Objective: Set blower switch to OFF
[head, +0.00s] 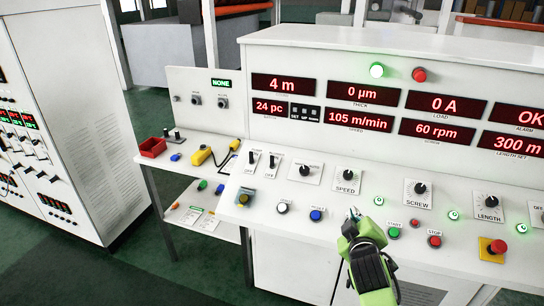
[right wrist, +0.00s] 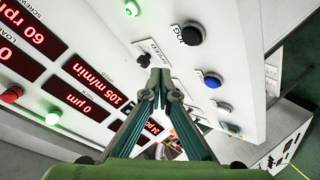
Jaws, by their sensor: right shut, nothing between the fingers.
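Two small black toggle switches, a left one (head: 252,158) and a right one (head: 272,161), sit side by side at the left end of the white console's sloped panel in the head view. Each has a white plate marked OFF below. Their upper labels are too small to read surely, so I cannot tell which is the blower switch. Another plate marked OFF (head: 538,212) is cut off at the right edge. My right gripper (head: 352,212) is shut and empty over the panel's front, right of and below the switches. Its closed fingertips (right wrist: 160,74) show near the SPEED knob in the right wrist view.
The SPEED knob (head: 348,175), blue button (head: 316,215), green START button (head: 394,232) and red emergency button (head: 497,247) surround the gripper. A side table holds a red bin (head: 152,148) and a yellow tool (head: 201,156). A white cabinet (head: 75,110) stands left.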

